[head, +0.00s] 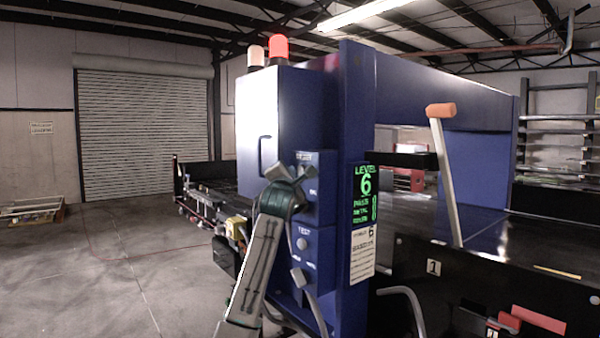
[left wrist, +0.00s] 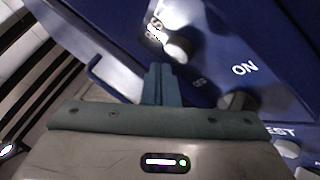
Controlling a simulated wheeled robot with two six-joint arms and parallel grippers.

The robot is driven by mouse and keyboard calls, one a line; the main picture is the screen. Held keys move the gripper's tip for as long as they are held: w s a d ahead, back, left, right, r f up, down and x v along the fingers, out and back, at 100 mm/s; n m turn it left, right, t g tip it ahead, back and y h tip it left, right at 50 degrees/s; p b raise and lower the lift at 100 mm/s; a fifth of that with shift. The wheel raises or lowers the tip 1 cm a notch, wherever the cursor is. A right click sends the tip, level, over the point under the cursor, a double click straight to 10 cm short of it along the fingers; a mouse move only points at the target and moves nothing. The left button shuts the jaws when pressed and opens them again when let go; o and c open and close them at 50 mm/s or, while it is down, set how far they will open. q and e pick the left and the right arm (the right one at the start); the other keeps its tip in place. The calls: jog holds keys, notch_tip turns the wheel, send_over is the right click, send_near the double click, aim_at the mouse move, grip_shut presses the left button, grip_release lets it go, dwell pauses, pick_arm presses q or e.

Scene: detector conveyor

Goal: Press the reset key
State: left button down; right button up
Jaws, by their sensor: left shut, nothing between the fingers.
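A blue control box (head: 322,200) on the detector carries keys and white lettering. A label, partly covered and hard to read, sits at its upper part just above my left gripper (head: 289,181). In the left wrist view a pale round key (left wrist: 177,48) stands beside a blurred label, just beyond the tips of my left gripper (left wrist: 160,70). The fingers are shut together and empty, pointing at the panel. I cannot tell whether they touch the key. In the head view the gripper hides much of this area. My right gripper does not show.
A TEST key (head: 302,244) sits lower on the panel. A green display (head: 367,195) reads "LEVEL 6". A lever with an orange grip (head: 441,110) rises at right beside the conveyor (head: 410,212). A blue cabinet (head: 270,115) stands above. The floor (head: 110,270) at left is mostly clear.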

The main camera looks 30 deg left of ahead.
pick_arm(q)
jog(key=shift+w, duration=0.1)
jog(key=shift+w+d, duration=0.15)
jog(key=shift+w, duration=0.15)
jog(key=shift+w+d+b, duration=0.2)
jog(key=shift+w+b, duration=0.15)
jog(key=shift+w, duration=0.05)
dwell(0.7)
jog(key=shift+s+a, duration=0.1)
jog(key=shift+s, duration=0.05)
jog(key=shift+s+a+b, duration=0.25)
jog(key=shift+s+b, duration=0.4)
